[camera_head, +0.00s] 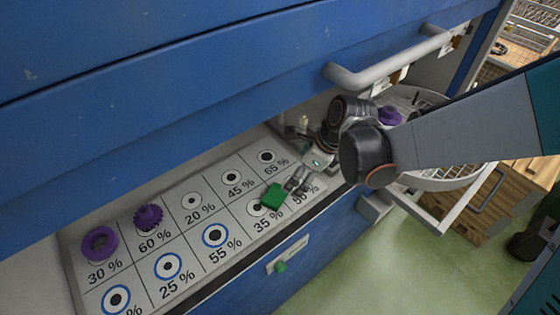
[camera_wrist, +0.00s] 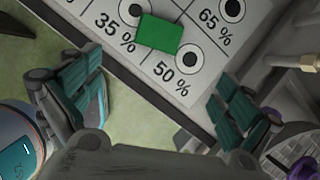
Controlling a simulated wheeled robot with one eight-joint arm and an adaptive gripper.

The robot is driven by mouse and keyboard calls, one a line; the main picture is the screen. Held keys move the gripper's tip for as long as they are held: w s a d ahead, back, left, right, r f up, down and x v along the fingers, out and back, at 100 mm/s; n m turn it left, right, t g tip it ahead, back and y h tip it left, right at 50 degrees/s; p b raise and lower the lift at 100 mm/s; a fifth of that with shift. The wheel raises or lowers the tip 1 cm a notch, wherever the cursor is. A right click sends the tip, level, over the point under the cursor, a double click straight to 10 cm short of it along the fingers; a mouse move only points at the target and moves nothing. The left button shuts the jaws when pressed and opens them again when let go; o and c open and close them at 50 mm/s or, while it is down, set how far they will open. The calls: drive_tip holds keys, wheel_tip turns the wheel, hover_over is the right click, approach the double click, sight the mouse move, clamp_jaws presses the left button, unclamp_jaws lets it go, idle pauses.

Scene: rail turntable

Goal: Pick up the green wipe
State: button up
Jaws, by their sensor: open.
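The green wipe (camera_head: 273,196) is a small flat square on the white marked board, between the 35 % and 50 % cells. It also shows in the wrist view (camera_wrist: 159,33), above the space between my fingers. My gripper (camera_head: 299,179) is just right of the wipe in the head view. In the wrist view my gripper (camera_wrist: 160,98) has its two fingers spread wide apart, with nothing between them but board edge and floor. The fingers do not touch the wipe.
The board (camera_head: 190,238) has ringed percent cells. A purple ring (camera_head: 100,244) and a purple gear (camera_head: 148,216) stand on its left part. A blue panel with a grey handle (camera_head: 385,62) overhangs the board. A round wire basket (camera_head: 450,176) is at the right.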

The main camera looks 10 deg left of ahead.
drive_tip(key=m+b, duration=0.1)
drive_tip(key=b, duration=0.2)
approach(276, 195)
drive_tip(key=shift+w+a+f, duration=0.1)
drive_tip(key=shift+a+f, duration=0.45)
drive_tip(key=shift+f, duration=0.15)
drive_tip(key=shift+d+b+x, duration=0.1)
drive_tip(key=shift+b+x, duration=0.55)
drive_tip(key=shift+x, duration=1)
drive_tip(key=shift+d+b+x, duration=0.15)
drive_tip(key=shift+b+x, duration=0.45)
drive_tip(key=shift+x, duration=1)
drive_tip(key=shift+c, duration=0.3)
drive_tip(key=c, duration=0.9)
drive_tip(key=shift+c, duration=0.4)
wheel_tip(276, 195, up, 10)
drive_tip(key=p, duration=0.4)
